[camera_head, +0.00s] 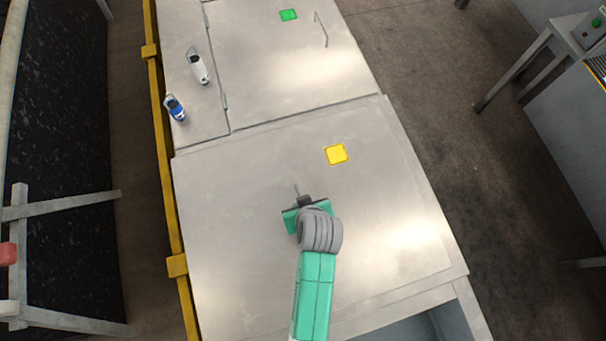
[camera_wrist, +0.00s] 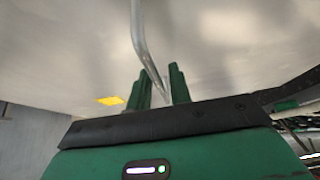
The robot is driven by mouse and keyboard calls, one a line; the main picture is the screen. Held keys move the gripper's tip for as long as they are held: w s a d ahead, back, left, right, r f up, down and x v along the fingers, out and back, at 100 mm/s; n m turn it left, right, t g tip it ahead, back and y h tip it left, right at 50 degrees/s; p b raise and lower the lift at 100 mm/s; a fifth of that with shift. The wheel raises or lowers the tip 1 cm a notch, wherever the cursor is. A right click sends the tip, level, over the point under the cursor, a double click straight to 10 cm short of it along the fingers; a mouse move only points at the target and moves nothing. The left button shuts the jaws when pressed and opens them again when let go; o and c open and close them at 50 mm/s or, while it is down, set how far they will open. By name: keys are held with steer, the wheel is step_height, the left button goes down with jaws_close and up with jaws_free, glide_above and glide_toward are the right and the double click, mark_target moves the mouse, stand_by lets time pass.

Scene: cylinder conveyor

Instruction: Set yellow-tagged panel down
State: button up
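The yellow-tagged panel (camera_head: 240,230) is a large bare metal sheet in the near half of the head view. Its yellow tag (camera_head: 336,154) lies beyond and right of my gripper, and also shows at left in the wrist view (camera_wrist: 110,101). A thin bent metal handle (camera_wrist: 140,40) runs down between the two green fingers of my gripper (camera_wrist: 160,88), which look close together on it. In the head view my gripper (camera_head: 303,200) is over the panel's middle, and the handle mostly hides behind it. I cannot tell whether the panel lies fully flat.
A second metal panel with a green tag (camera_head: 288,15) and its own bent handle (camera_head: 322,30) lies beyond. A white bottle (camera_head: 198,70) and a blue-and-white bottle (camera_head: 176,108) are at the left. A yellow rail (camera_head: 176,265) runs along the left edge. Dark floor is at right.

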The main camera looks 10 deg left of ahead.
steer(key=shift+o, duration=0.6)
steer(key=shift+r, duration=0.2)
steer(key=p+v, duration=0.1)
steer(key=v, duration=1.1)
steer(key=shift+w+r, duration=0.1)
steer(key=w+r+m+t, duration=0.1)
steer(key=w+r+t, duration=0.45)
steer(key=r, duration=0.75)
steer(key=w+r+m+t, duration=0.1)
steer(key=w+r+t, duration=0.45)
steer(key=r, duration=0.85)
steer(key=s+r+m+t+h, duration=0.1)
steer(key=s+r+t, duration=0.2)
steer(key=r, duration=1.2)
steer(key=s+r+m+t+h, duration=0.1)
steer(key=s+r+t, duration=0.2)
steer(key=r, duration=1.2)
steer(key=shift+t, duration=1.2)
